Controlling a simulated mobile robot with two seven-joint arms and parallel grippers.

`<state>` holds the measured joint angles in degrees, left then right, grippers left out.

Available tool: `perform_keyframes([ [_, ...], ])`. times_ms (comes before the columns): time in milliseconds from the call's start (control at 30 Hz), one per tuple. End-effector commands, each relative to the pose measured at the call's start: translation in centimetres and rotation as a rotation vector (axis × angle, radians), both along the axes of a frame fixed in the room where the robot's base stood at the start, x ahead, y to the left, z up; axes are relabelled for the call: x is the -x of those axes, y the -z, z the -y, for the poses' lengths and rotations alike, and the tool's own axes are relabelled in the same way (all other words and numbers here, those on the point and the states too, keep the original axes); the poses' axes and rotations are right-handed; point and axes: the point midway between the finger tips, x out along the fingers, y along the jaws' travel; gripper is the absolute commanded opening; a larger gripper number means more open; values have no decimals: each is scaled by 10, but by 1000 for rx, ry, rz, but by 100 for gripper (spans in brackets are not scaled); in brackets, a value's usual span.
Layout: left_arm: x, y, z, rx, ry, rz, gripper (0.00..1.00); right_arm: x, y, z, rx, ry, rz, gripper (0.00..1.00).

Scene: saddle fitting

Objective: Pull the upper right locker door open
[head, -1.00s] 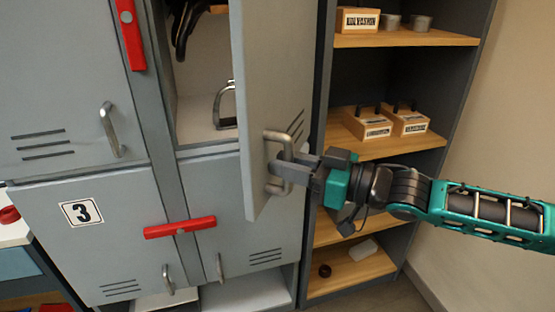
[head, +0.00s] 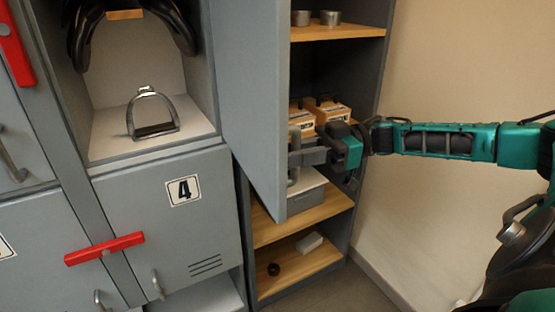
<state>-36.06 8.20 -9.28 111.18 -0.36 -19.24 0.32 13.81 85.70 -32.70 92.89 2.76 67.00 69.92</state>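The upper right locker door (head: 250,90) is a grey panel, swung wide open and seen nearly edge-on. Its metal handle (head: 293,179) is on the door's right-hand face in the picture. My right gripper (head: 298,157) comes in from the right and is shut on this handle, its fingers partly hidden by the door's edge. Inside the open compartment (head: 110,148) a metal stirrup (head: 153,128) stands on the floor, and part of a black saddle (head: 180,22) shows at the top. My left gripper is not in view.
The shelf unit (head: 335,31) right behind the door holds metal tins, wooden boxes and a grey bin (head: 306,200). The wall (head: 420,60) is at right.

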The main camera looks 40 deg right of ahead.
Motion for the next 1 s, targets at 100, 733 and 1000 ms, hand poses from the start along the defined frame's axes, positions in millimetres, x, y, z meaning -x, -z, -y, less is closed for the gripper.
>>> perform_keyframes([
  [100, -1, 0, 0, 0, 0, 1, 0, -1, 0, 14, 0, 8, -2, 0],
  [733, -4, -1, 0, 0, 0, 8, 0, -2, -1, 30, -2, 11, 1, 0],
  [1000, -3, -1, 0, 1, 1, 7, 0, -1, -1, 30, -2, 9, 1, 41],
])
